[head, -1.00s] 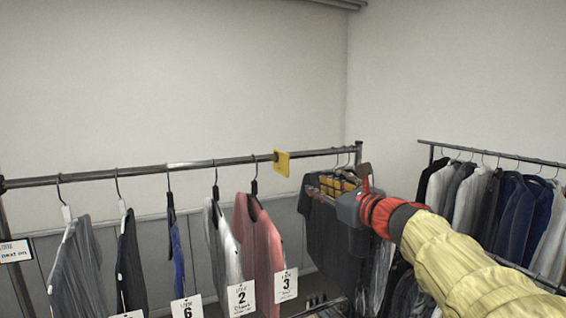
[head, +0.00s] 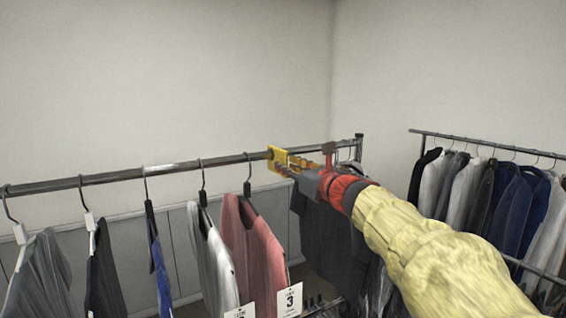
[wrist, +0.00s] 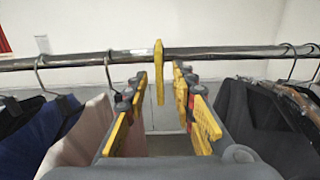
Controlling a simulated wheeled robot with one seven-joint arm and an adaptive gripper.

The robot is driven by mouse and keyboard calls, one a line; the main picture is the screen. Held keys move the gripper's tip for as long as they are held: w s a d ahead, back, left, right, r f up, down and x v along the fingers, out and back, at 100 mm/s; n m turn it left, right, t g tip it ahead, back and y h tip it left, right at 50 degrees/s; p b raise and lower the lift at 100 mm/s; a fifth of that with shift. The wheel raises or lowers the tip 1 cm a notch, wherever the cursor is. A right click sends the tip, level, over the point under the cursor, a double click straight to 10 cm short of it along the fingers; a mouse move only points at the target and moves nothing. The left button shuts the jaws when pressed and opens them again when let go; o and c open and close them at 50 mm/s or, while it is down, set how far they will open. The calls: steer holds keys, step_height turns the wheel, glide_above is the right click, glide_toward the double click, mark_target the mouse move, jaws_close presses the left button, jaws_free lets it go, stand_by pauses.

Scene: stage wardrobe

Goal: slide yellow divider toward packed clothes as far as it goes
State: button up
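The yellow divider (head: 278,158) hangs on the front clothes rail, between the spaced-out numbered garments on the left and the packed dark clothes (head: 328,232) at the right end. My gripper (head: 291,164) is at the divider, just under rail height. In the wrist view the divider (wrist: 158,74) shows edge-on between the yellow-padded fingers of my gripper (wrist: 161,84). The fingers are apart, with a visible gap on each side of the divider. The dark clothes (wrist: 262,112) show on the right there, partly behind the right finger.
The rail (head: 110,180) runs across the view to a post (head: 359,150). A pink garment (head: 252,245) with tag 3 hangs closest on the divider's left. A second rack (head: 490,143) of clothes stands at the right. Bare rail shows between divider and pink garment's hanger.

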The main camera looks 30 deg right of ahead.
steer(key=shift+w+a+r, duration=0.1)
steer(key=shift+w, duration=1.1)
steer(key=shift+w, duration=0.15)
steer(key=shift+c, duration=0.4)
steer(key=c, duration=0.5)
jaws_close()
